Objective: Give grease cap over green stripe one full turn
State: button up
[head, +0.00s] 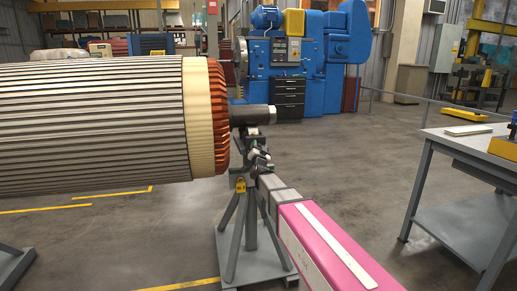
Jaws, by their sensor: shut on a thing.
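My gripper (257,157) is at the head of the rotor stand (250,230), just below the shaft end (253,115). It is small and dark here, and its fingers are shut on a small part at the stand head, which looks to be a grease cap. The cap itself is hidden by the gripper and too small to make out. My pink and white arm reaches in from the lower right.
The large rotor (90,130) with its copper winding end fills the left. A yellow tag (240,185) hangs on the stand. A grey workbench (460,145) stands at the right. A blue machine (300,55) is behind. The floor between stand and bench is clear.

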jog(key=o, duration=0.9)
jog(key=v, duration=1.1)
jog(key=shift+w, duration=0.1)
